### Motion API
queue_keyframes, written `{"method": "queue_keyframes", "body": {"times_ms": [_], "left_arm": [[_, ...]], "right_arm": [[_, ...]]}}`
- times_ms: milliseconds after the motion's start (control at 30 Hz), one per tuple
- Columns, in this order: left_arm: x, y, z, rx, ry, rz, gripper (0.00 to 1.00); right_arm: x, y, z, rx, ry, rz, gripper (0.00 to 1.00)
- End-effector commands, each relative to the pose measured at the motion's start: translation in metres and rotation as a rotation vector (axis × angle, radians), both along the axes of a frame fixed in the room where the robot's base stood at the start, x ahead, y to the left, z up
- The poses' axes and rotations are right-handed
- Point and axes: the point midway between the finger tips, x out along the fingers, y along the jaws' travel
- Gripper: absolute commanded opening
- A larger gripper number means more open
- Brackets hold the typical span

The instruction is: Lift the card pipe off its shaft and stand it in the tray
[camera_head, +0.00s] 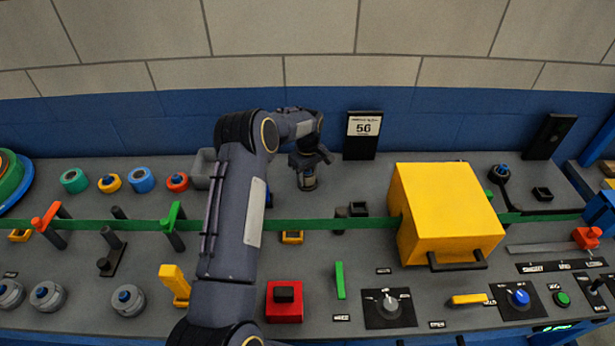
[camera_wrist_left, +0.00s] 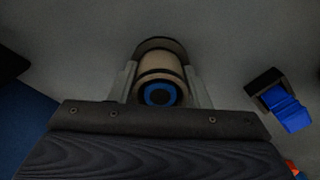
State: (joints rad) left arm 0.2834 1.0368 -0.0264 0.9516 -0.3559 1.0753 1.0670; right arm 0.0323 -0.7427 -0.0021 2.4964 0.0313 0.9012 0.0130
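The card pipe (camera_wrist_left: 158,65) is a tan cylinder in the left wrist view, with a blue round core in its near end that looks like the shaft (camera_wrist_left: 160,94). In the head view the pipe (camera_head: 307,183) stands below my left gripper (camera_head: 308,162), at the back of the panel. My left gripper's two fingers (camera_wrist_left: 161,85) lie on either side of the pipe, very close to it; whether they press on it I cannot tell. A grey open bin (camera_head: 201,170), perhaps the tray, stands left of my arm, partly hidden by it. My right gripper is not in view.
A green strip (camera_head: 335,223) crosses the panel. A large yellow box (camera_head: 445,215) stands at right and a dark sign marked 56 (camera_head: 362,130) behind. Several coloured rings (camera_head: 141,179) sit left of the bin. A blue piece (camera_wrist_left: 290,112) lies right of the gripper.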

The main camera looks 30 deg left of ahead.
Motion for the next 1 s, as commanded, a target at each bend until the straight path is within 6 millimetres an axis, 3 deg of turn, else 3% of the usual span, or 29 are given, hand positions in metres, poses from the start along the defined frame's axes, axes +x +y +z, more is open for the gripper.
{"method": "queue_keyframes", "body": {"times_ms": [33, 100, 467, 900, 1000], "left_arm": [[0.000, 0.000, 0.000, 0.000, 0.000, 0.000, 0.29], [0.000, 0.000, 0.000, 0.000, 0.000, 0.000, 0.20], [0.001, 0.000, 0.010, 0.001, -0.001, -0.001, 0.20], [0.000, 0.000, 0.090, 0.001, -0.003, 0.000, 0.20], [0.000, 0.000, 0.099, 0.001, -0.001, 0.000, 0.20]], "right_arm": [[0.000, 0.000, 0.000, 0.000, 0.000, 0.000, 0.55], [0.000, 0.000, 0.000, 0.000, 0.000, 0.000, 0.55], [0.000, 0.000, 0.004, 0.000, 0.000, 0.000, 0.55], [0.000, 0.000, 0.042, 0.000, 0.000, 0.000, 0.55], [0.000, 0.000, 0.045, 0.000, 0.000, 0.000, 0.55]]}}
